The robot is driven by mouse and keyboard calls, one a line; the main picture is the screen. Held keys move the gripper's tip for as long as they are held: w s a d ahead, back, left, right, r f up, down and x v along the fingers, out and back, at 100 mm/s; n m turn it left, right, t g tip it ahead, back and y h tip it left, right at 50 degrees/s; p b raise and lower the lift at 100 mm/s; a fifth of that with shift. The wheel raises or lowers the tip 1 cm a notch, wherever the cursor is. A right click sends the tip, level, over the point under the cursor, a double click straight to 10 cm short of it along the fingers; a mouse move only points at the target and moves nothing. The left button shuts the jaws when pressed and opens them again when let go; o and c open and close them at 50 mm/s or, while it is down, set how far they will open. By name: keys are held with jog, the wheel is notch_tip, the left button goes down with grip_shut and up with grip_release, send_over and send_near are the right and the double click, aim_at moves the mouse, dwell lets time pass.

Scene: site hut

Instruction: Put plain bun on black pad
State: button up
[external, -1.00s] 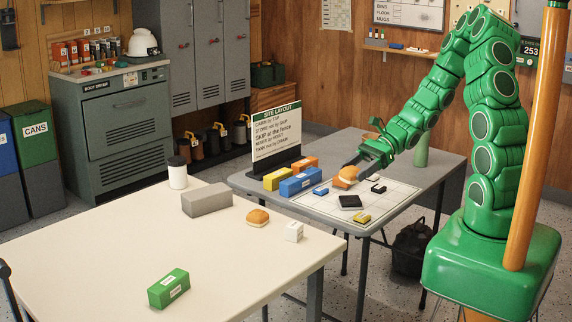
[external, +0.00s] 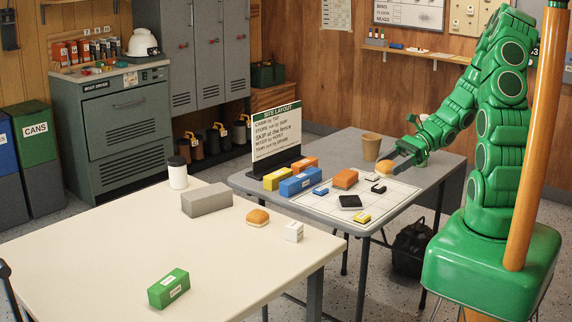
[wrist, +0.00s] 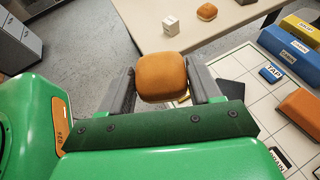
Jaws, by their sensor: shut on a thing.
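A plain brown bun (wrist: 161,77) is between the fingers of my gripper (wrist: 166,88). In the external view my gripper (external: 391,162) is shut on this bun (external: 384,168), over the right part of the gridded white sheet on the grey table. The black pad (external: 350,203) lies flat on the sheet near its front left, in front of and to the left of my gripper, with nothing on it. Another bun (external: 257,217) sits on the cream table, well away from my gripper.
An orange block (external: 345,178), a blue block (external: 300,183) and a yellow block (external: 278,179) stand left of my gripper. Small tiles lie around the pad, including a yellow one (external: 361,218). A sign (external: 277,132) stands at the back.

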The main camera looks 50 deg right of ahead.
jog(key=w+d+f, duration=0.1)
jog(key=w+f, duration=0.3)
jog(key=w, duration=0.5)
send_over(355, 198)
jog(key=shift+s+f, duration=0.15)
jog(key=shift+f, duration=2.45)
jog(key=shift+w+d+f, duration=0.1)
jog(key=shift+w+f, duration=0.1)
jog(key=shift+f, duration=1.6)
jog(key=o, duration=1.1)
jog(key=shift+f, duration=0.1)
jog(key=shift+c, duration=0.2)
